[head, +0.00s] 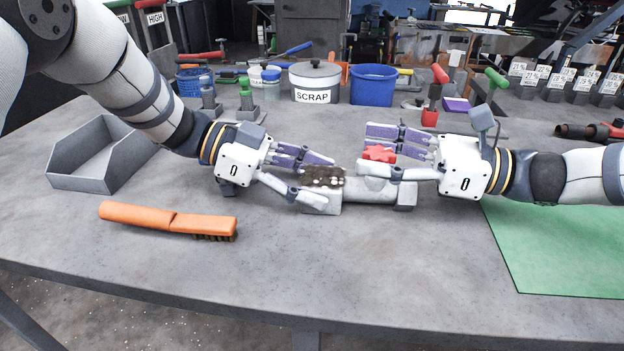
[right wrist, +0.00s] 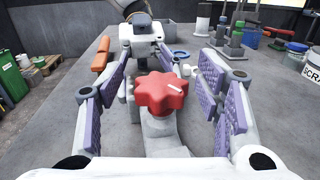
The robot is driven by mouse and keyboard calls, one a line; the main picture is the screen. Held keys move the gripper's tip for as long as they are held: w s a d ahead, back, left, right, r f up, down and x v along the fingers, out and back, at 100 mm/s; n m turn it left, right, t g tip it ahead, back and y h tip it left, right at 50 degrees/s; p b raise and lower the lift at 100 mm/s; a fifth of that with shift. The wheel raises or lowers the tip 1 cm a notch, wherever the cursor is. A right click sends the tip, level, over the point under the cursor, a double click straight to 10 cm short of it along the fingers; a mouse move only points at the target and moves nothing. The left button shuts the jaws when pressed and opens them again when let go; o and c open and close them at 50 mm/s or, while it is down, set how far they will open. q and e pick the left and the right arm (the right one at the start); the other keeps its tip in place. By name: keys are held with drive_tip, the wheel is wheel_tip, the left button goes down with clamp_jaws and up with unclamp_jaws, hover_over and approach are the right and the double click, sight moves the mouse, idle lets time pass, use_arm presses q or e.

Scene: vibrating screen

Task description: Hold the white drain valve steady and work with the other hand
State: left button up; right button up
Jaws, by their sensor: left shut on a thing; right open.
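The white drain valve (head: 358,190) lies on the grey table in the middle of the head view. Its left end carries a dark, dirt-covered block (head: 323,178). Its red star-shaped handwheel (head: 379,154) sits on top toward the right. My left gripper (head: 318,179) is shut on the valve's left end, one finger in front and one behind. My right gripper (head: 381,152) is open, its fingers on either side of the handwheel. In the right wrist view the red handwheel (right wrist: 162,94) stands between the open purple-padded fingers, with gaps on both sides.
An orange-handled brush (head: 165,218) lies at the front left, near a grey open bin (head: 75,178). A green mat (head: 560,250) covers the right front. A SCRAP pot (head: 315,84) and a blue bucket (head: 373,86) stand behind. The front middle is clear.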

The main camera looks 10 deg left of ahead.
drive_tip(key=shift+s+d, duration=0.15)
drive_tip(key=shift+d, duration=1.05)
drive_tip(key=shift+s+d, duration=0.2)
drive_tip(key=shift+d, duration=0.95)
drive_tip(key=shift+s+d, duration=0.15)
drive_tip(key=shift+d, duration=1.05)
use_arm(q)
drive_tip(key=o, duration=0.6)
drive_tip(key=c, duration=0.3)
drive_tip(key=shift+f, duration=0.15)
drive_tip(key=shift+r, duration=0.2)
use_arm(e)
drive_tip(key=shift+r, duration=0.55)
drive_tip(key=d, duration=0.3)
drive_tip(key=d+f, duration=0.1)
drive_tip(key=shift+s+d, duration=0.4)
drive_tip(key=a, duration=0.4)
drive_tip(key=w+a, duration=0.1)
drive_tip(key=a, duration=0.6)
drive_tip(key=shift+w+a, duration=0.4)
